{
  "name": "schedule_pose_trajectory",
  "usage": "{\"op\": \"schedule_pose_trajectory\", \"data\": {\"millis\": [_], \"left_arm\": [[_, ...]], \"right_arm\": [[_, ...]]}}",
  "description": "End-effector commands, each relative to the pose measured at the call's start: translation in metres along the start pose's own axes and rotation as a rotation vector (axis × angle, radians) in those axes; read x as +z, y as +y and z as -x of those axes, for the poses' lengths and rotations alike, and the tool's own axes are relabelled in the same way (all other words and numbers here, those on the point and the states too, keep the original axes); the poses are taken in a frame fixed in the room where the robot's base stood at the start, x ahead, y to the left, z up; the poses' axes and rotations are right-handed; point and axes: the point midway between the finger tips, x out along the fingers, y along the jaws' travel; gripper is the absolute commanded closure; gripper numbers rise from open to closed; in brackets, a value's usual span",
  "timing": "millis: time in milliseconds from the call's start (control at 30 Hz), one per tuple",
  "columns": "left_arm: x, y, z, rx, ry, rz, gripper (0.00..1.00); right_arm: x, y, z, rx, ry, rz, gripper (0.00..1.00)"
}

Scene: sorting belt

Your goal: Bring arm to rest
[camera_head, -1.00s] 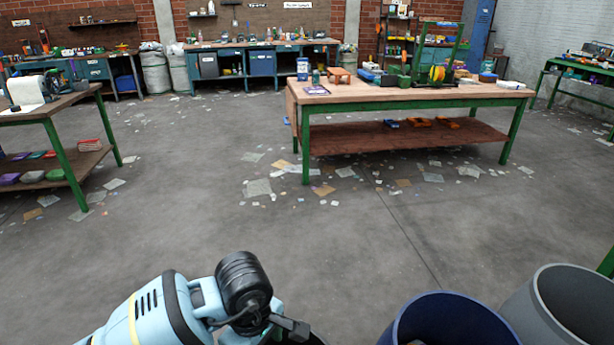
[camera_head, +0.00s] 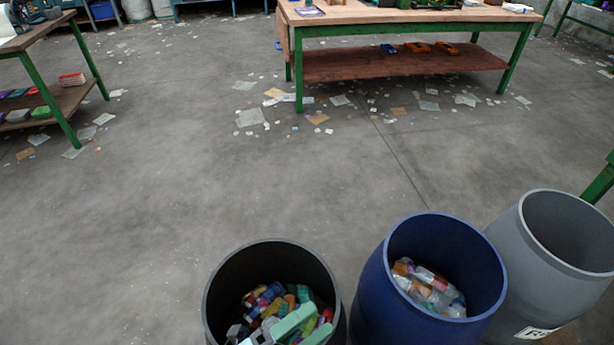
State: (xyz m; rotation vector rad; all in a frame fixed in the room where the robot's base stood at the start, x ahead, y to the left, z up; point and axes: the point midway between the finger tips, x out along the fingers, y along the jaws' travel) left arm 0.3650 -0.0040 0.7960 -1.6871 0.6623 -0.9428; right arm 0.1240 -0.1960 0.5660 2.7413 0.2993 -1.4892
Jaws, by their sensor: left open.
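The rest of my left arm is out of the picture. My right arm and right gripper do not show.
A blue bin (camera_head: 372,293) with mixed packaging and a grey bin (camera_head: 500,262) stand right of the black bin. A green-legged workbench (camera_head: 420,15) is at the back, a shelved table (camera_head: 50,100) at left. Paper scraps litter the open floor.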

Motion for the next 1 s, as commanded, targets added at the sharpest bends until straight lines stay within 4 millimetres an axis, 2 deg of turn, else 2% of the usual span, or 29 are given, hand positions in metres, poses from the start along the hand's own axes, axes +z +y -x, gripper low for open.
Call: {"op": "schedule_pose_trajectory", "data": {"millis": [33, 133, 200, 267, 300, 367, 500, 700, 767, 1000], "left_arm": [[0.01, 0.01, 0.019, 0.016, -0.124, 0.133, 0.17], [0.029, 0.034, 0.061, 0.046, -0.365, 0.387, 0.17], [0.036, 0.054, 0.097, 0.07, -0.535, 0.563, 0.17], [0.037, 0.072, 0.131, 0.089, -0.68, 0.712, 0.17], [0.035, 0.084, 0.154, 0.101, -0.776, 0.808, 0.17], [0.028, 0.101, 0.188, 0.119, -0.91, 0.941, 0.17], [0.0, 0.13, 0.258, 0.15, -1.178, 1.197, 0.17], [-0.051, 0.15, 0.333, 0.18, -1.474, 1.464, 0.17], [-0.068, 0.154, 0.352, 0.187, -1.557, 1.534, 0.17], [-0.06, 0.108, 0.332, 0.153, -1.523, 1.518, 0.17]], "right_arm": [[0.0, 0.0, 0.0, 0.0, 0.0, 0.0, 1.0], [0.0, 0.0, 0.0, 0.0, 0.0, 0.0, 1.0], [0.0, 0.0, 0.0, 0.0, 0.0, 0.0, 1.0], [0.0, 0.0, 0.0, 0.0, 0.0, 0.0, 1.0], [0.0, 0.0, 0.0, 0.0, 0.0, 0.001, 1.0], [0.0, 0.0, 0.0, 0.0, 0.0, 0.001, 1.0], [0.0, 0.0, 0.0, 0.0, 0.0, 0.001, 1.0], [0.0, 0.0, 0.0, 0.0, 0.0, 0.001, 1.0], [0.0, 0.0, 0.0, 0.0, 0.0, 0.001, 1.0], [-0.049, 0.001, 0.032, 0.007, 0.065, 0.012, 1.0]]}}
